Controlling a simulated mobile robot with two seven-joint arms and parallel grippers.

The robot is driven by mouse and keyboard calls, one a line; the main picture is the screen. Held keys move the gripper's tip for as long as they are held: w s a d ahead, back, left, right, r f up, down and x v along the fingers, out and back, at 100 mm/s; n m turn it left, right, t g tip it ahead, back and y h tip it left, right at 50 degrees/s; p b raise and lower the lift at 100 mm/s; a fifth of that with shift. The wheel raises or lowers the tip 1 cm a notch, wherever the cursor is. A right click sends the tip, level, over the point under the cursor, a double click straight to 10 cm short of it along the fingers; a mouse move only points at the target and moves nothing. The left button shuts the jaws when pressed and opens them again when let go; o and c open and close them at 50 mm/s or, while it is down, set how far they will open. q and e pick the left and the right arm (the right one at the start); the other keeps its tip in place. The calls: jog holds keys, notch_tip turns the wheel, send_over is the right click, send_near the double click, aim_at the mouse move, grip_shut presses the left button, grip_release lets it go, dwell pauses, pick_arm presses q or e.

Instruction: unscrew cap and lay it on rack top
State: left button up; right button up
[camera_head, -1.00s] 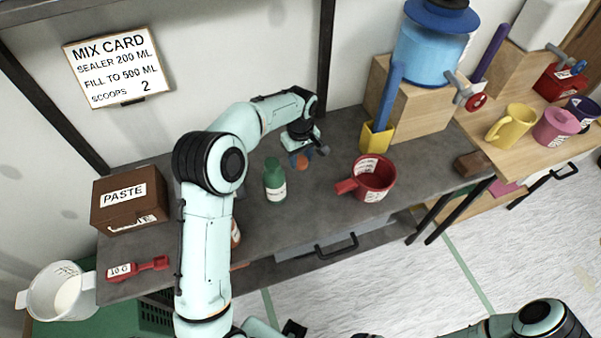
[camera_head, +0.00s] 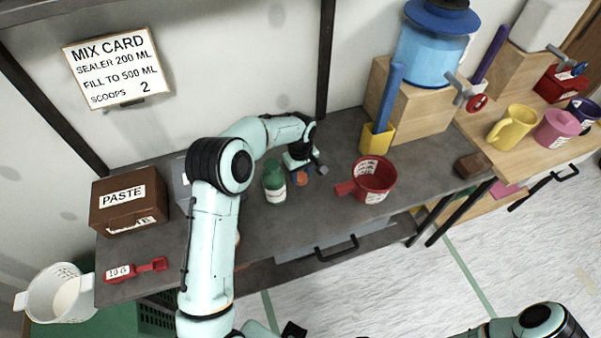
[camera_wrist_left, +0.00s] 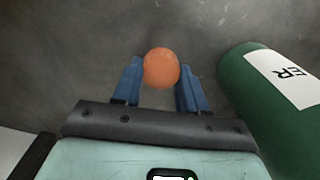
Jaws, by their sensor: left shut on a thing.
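My left gripper (camera_head: 301,172) is shut on an orange cap (camera_head: 302,179). In the left wrist view the cap (camera_wrist_left: 162,68) sits between the two blue fingers (camera_wrist_left: 161,84). The green bottle (camera_head: 275,187) stands upright on the grey worktop (camera_head: 320,215), just left of the gripper, with no orange cap on it. In the left wrist view the bottle (camera_wrist_left: 262,85) is to the right of the fingers. The cap is low over the worktop; I cannot tell whether it touches. My right gripper is not in view.
A red mug-like scoop (camera_head: 374,180) stands to the right of the cap. A brown PASTE box (camera_head: 128,205) and a red spoon (camera_head: 140,269) are at the left. A yellow holder (camera_head: 378,138) stands behind. The worktop in front of the gripper is clear.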

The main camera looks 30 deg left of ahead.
aim_at(300, 176)
pick_arm(q)
jog(key=o, duration=1.2)
jog(key=shift+c, duration=0.2)
jog(key=shift+r, duration=0.1)
notch_tip(300, 176, up, 12)
jog(key=p, duration=0.1)
